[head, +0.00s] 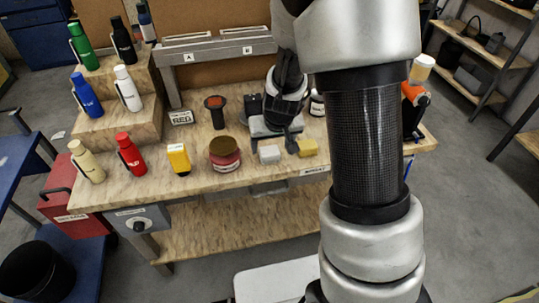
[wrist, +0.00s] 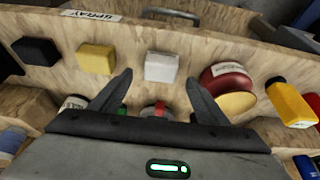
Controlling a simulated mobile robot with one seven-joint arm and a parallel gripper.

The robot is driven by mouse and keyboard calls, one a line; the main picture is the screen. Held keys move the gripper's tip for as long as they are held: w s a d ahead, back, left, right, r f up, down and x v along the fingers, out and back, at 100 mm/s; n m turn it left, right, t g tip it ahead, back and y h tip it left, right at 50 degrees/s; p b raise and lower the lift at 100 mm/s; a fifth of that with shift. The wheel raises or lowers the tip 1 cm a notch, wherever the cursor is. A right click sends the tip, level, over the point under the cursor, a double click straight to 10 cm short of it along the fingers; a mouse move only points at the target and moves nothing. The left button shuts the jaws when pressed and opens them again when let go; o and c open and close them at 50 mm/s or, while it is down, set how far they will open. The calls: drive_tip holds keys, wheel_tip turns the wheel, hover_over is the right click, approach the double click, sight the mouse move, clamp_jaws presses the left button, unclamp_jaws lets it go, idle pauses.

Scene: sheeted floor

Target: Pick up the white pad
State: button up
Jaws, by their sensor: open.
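The white pad (head: 269,153) is a small pale block near the front edge of the wooden bench, between a red round container and a yellow block. In the wrist view the white pad (wrist: 161,66) lies just beyond my fingertips, roughly centred between them. My gripper (wrist: 159,80) is open with nothing between its fingers. In the head view my gripper (head: 281,133) points down behind and slightly right of the pad; it looks apart from it, though the exact gap is hard to tell.
The red container (head: 224,158) stands left of the pad, and a yellow block (head: 307,147) lies right of it. A yellow device (head: 179,157) and a red bottle (head: 130,154) are farther left. The bench's front edge (wrist: 130,27) runs close by the pad.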

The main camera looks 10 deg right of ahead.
sight(270, 150)
drive_tip(key=x, duration=0.3)
drive_tip(key=shift+w+f, duration=0.1)
drive_tip(key=shift+f, duration=0.2)
drive_tip(key=shift+c, duration=0.2)
drive_tip(key=c, duration=1.1)
drive_tip(key=shift+r, duration=0.15)
wheel_tip(270, 150, up, 10)
drive_tip(key=p, duration=0.2)
